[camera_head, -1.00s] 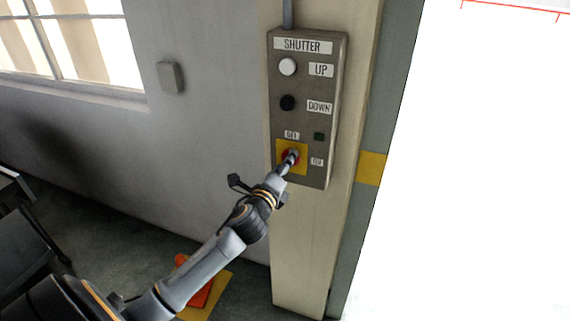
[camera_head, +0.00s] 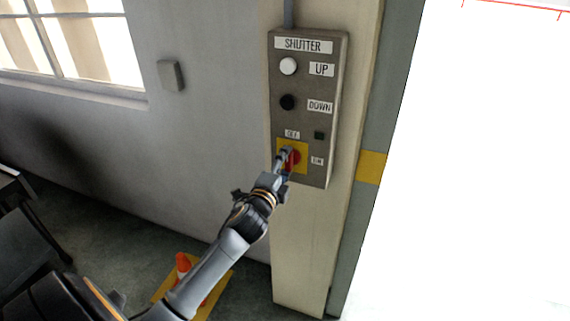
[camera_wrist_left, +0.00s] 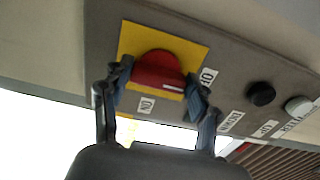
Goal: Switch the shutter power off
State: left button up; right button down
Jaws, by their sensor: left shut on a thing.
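The grey shutter box (camera_head: 283,122) hangs on the pillar. Its red rotary knob (camera_head: 296,158) sits on a yellow plate (camera_head: 303,146), with the OFF label (camera_head: 292,134) above and the ON label (camera_head: 317,160) to the right. My left gripper (camera_head: 287,152) is at the knob, partly covering it. In the left wrist view, its two fingers stand on either side of the red knob (camera_wrist_left: 156,68) and are shut on it. A white mark on the knob lies on the side towards the OFF label (camera_wrist_left: 208,77). My right gripper is not in view.
The white UP button (camera_head: 288,66), black DOWN button (camera_head: 287,102) and small dark green square (camera_head: 319,136) are above the knob. A bright opening is to the right.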

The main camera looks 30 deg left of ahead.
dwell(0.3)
pick_arm(q)
jog(key=o, duration=1.1)
jog(key=shift+o, duration=0.2)
jog(key=v, duration=1.2)
jog(key=shift+a+f, duration=0.1)
